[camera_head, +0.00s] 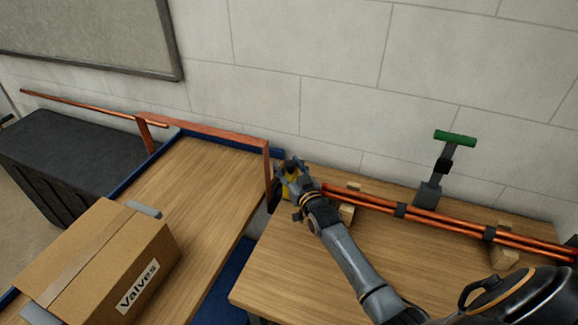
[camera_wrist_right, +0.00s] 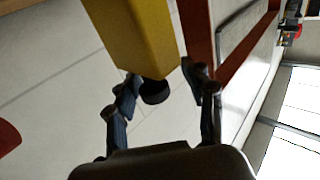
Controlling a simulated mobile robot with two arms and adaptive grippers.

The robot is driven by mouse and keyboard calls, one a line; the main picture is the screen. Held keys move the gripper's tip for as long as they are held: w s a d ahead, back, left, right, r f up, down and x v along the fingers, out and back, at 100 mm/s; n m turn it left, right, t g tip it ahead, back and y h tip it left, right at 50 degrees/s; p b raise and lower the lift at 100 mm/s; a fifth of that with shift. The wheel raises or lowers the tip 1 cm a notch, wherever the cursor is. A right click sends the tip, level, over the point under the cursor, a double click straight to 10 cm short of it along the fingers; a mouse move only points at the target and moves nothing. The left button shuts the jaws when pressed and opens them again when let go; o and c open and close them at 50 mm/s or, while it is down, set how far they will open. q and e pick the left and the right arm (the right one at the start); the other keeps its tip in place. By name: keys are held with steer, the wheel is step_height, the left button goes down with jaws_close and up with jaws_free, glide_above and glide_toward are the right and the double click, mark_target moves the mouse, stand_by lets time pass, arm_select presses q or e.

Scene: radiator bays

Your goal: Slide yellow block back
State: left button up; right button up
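The yellow block (camera_wrist_right: 135,38) fills the upper middle of the right wrist view, with a round black part (camera_wrist_right: 154,92) at its lower end. In the head view only a bit of yellow (camera_head: 286,190) shows behind my right gripper (camera_head: 288,172), at the left end of the wooden workbench. My right gripper also shows in the wrist view (camera_wrist_right: 160,85), with its fingers apart and the black part in the gap between them. One fingertip overlaps the block's lower edge; whether it touches cannot be told. My left gripper is out of view.
Copper pipes (camera_head: 440,216) lie on wooden supports along the workbench (camera_head: 290,265). A green-handled tool (camera_head: 455,138) stands behind them. A red-brown frame (camera_head: 205,133) rises close left of my gripper, over a cart with a Valves carton (camera_head: 95,262). The wall is behind.

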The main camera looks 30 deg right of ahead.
steer(key=shift+d, duration=0.1)
steer(key=s+a, duration=0.1)
steer(key=s, duration=1.1)
